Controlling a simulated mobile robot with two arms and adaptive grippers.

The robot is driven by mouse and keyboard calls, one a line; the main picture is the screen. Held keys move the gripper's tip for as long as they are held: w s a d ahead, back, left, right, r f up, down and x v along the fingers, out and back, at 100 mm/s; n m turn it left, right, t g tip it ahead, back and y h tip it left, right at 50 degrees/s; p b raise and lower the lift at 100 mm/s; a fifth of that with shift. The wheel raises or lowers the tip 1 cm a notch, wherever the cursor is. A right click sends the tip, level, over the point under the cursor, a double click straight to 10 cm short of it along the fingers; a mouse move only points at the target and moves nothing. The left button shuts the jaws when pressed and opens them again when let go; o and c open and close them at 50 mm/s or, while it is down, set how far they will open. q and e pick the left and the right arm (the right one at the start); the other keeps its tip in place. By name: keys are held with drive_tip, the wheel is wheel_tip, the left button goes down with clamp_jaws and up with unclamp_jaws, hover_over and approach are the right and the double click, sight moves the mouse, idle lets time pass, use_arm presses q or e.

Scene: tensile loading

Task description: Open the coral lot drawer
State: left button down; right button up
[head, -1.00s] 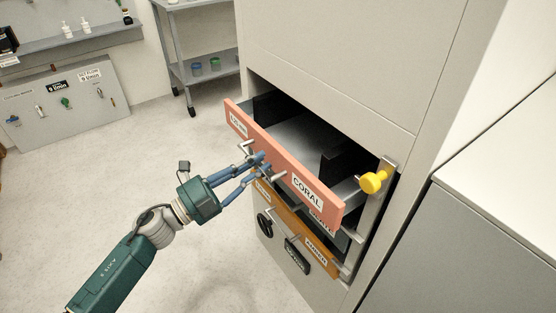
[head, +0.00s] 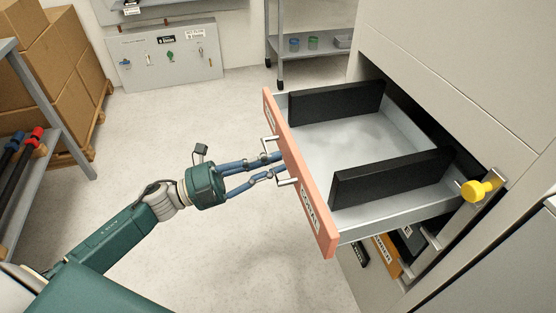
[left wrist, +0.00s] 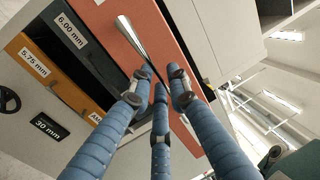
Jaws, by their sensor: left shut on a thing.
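The coral drawer has a coral front (head: 314,205) with a CORAL label and a metal bar handle (head: 269,146). It stands far out of the tall cabinet (head: 455,60), showing a pale floor and two black dividers (head: 390,178). My left gripper (head: 279,168) is at the handle in the middle of the front, its blue fingers shut on it. In the left wrist view, the handle (left wrist: 131,38) runs down between the fingertips against the coral front (left wrist: 112,22). The fingers partly hide the grip. My right gripper is not in view.
A yellow knob (head: 482,189) sticks out at the cabinet's right edge beside the drawer. An orange drawer front (head: 386,256) is below, closer to the cabinet. Boxes (head: 60,60) and a shelf (head: 38,110) stand at left. The floor (head: 200,120) before the cabinet is clear.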

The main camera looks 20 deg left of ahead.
use_arm(q)
drive_tip(key=c, duration=1.7)
unclamp_jaws()
drive_tip(key=v, duration=1.2)
